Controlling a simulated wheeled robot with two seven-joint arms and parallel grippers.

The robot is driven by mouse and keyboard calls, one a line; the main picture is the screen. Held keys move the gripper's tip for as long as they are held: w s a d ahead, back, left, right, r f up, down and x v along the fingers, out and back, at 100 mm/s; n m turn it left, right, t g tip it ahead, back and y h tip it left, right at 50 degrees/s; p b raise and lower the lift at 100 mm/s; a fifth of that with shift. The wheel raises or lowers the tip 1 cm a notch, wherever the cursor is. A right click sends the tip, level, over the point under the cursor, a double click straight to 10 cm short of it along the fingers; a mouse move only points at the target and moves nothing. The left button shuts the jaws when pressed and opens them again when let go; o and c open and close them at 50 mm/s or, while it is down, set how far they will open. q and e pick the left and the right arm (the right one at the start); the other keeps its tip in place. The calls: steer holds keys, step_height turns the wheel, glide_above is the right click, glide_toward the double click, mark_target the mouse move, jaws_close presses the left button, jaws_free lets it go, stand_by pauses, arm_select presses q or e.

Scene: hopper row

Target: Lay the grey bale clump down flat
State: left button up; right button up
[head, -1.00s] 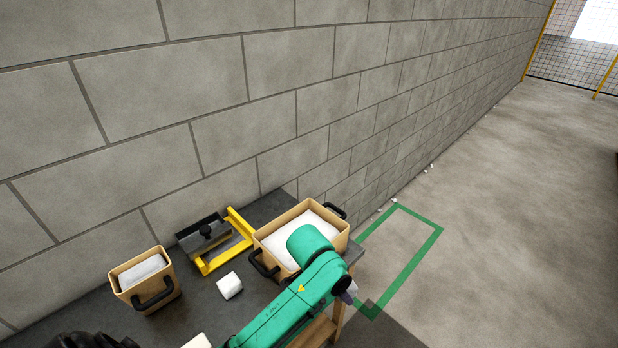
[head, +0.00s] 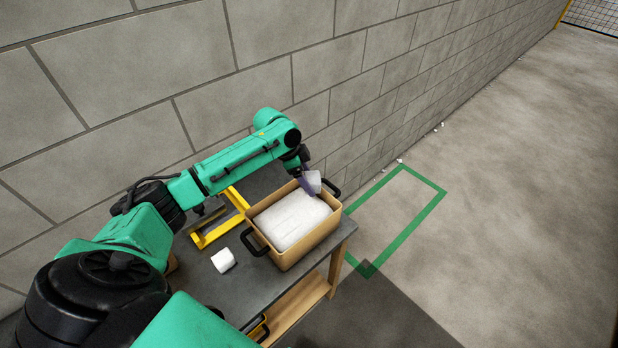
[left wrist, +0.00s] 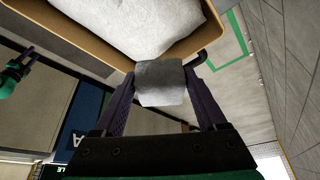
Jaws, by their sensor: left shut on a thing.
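My left gripper (head: 305,182) is shut on the grey bale clump (head: 313,181), a small pale grey block held tilted at the far rim of the tan bin (head: 292,258). In the left wrist view the clump (left wrist: 160,82) sits between the two dark purple fingers, near the bin's rim (left wrist: 218,30). The bin is filled with a whitish mass (head: 290,219). A green and dark part at the left wrist view's left edge looks like my right gripper (left wrist: 26,56); its fingers are too small to read.
A white roll-like piece (head: 223,260) lies on the dark bench (head: 240,290) left of the bin. A yellow frame (head: 222,220) stands behind it, partly under my arm. The block wall rises behind. Green tape (head: 418,232) outlines clear floor to the right.

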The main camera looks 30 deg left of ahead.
arm_select(q)
steer(key=shift+s+r+p, duration=0.1)
steer(key=shift+r+p, duration=0.05)
steer(key=shift+p, duration=0.15)
steer(key=shift+a+f, duration=0.1)
steer(key=shift+f, duration=0.1)
steer(key=b, duration=0.3)
glide_above(311, 202)
steer(key=a, duration=0.1)
steer(key=f, duration=0.5)
steer(key=shift+s+f, duration=0.3)
steer(key=shift+f, duration=0.3)
steer(key=shift+f, duration=0.35)
steer(key=shift+f+b, duration=0.25)
steer(key=shift+b, duration=0.1)
